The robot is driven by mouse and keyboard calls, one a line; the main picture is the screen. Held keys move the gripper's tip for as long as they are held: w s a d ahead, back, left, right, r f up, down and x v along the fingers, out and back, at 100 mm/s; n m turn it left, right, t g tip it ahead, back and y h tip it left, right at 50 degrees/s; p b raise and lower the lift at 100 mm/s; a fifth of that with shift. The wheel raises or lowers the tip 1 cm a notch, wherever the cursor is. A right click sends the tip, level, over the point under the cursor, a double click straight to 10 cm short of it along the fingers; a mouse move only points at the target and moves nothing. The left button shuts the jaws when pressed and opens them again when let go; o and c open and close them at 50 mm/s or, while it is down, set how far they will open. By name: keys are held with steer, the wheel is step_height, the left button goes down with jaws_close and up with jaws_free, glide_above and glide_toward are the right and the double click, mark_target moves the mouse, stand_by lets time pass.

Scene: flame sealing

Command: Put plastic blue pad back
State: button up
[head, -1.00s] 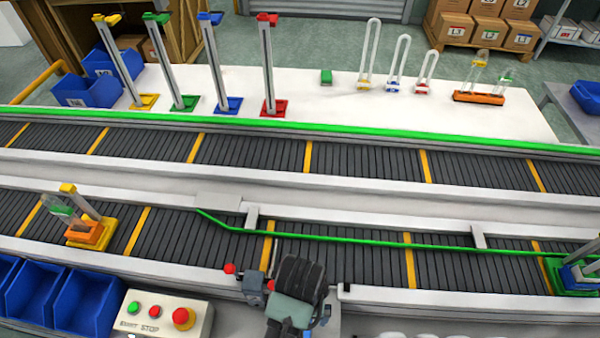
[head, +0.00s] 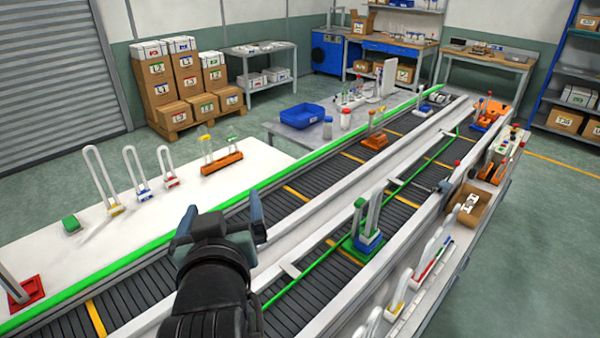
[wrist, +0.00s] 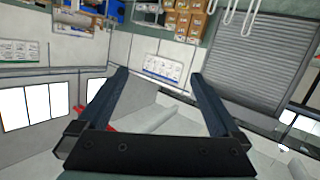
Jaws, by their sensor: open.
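My gripper (head: 222,214) is open and empty, raised over the far conveyor near the white table's edge. In the wrist view its two dark blue fingers (wrist: 158,80) are spread wide with only the distant room between them. A blue block (head: 368,239) with a pale loop sits on a green base (head: 360,248) on the near conveyor. A clear loop with a blue foot (head: 145,195) stands on the white table, between loops with yellow (head: 116,209) and red (head: 171,182) feet. I cannot tell which blue piece is the pad.
A green block (head: 70,224) and an orange holder (head: 221,164) are on the white table (head: 150,240). A red-based post (head: 24,292) stands at left. A green rail (head: 395,185) runs along the near conveyor. Orange carriers (head: 374,141) stand farther along. A blue bin (head: 300,115) is behind.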

steer(key=s+d+r+m+t+h, duration=0.1)
steer(key=d+r+t, duration=0.2)
steer(key=r, duration=0.6)
steer(key=s+d+r+m+t, duration=0.1)
steer(key=d+r+t, duration=0.25)
steer(key=r, duration=0.45)
steer(key=s+d+r+m+t+h, duration=0.1)
steer(key=s+d+r+t, duration=0.2)
steer(key=s+r, duration=0.2)
steer(key=s+d+r+m+t+h, duration=0.1)
steer(key=s+d+r+t+h, duration=0.1)
steer(key=r, duration=0.8)
steer(key=s+d+t, duration=0.1)
steer(key=s+d, duration=0.1)
steer(key=s, duration=0.1)
steer(key=shift+r, duration=0.3)
steer(key=shift+s, duration=0.1)
